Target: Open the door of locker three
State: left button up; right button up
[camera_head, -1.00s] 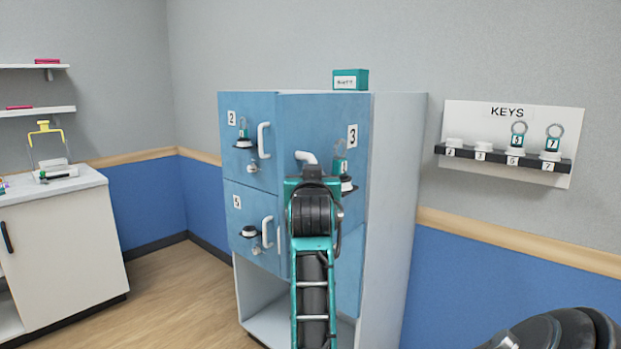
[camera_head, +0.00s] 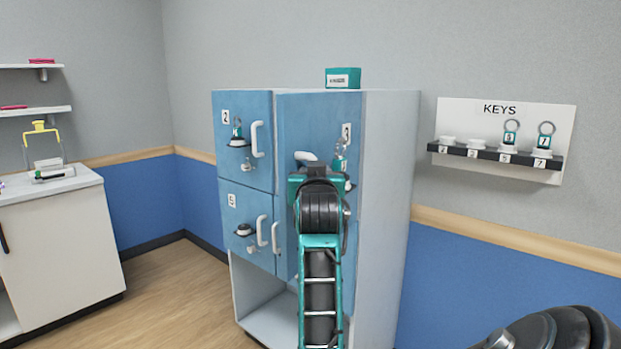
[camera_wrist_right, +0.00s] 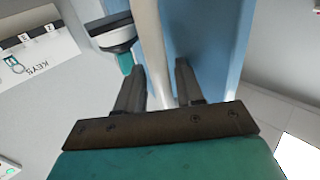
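Locker three's blue door (camera_head: 315,115) is the upper right door of the cabinet in the head view. A key with a teal tag (camera_head: 340,156) hangs at its lock. My right arm covers much of the door. My right gripper (camera_wrist_right: 158,80) is at the door's white handle (camera_wrist_right: 150,30), which runs between the two dark fingers in the right wrist view. A gap shows between the handle and the right-hand finger, so the fingers look open around it. Most of the handle is hidden in the head view; only its top (camera_head: 305,157) shows. My left gripper is not in view.
Locker two (camera_head: 245,140) and locker five (camera_head: 243,225) are to the left. A teal box (camera_head: 343,77) stands on the cabinet. A key rack (camera_head: 500,160) hangs on the right wall. A white counter (camera_head: 60,250) stands at the left, with clear floor between.

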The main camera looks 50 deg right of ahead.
jog(key=shift+w+a+f, duration=0.15)
jog(key=shift+a, duration=0.15)
jog(key=shift+s+a+f, duration=0.1)
jog(key=shift+s+a, duration=0.15)
jog(key=shift+a, duration=0.1)
jog(key=v, duration=1.1)
jog(key=shift+s, duration=0.15)
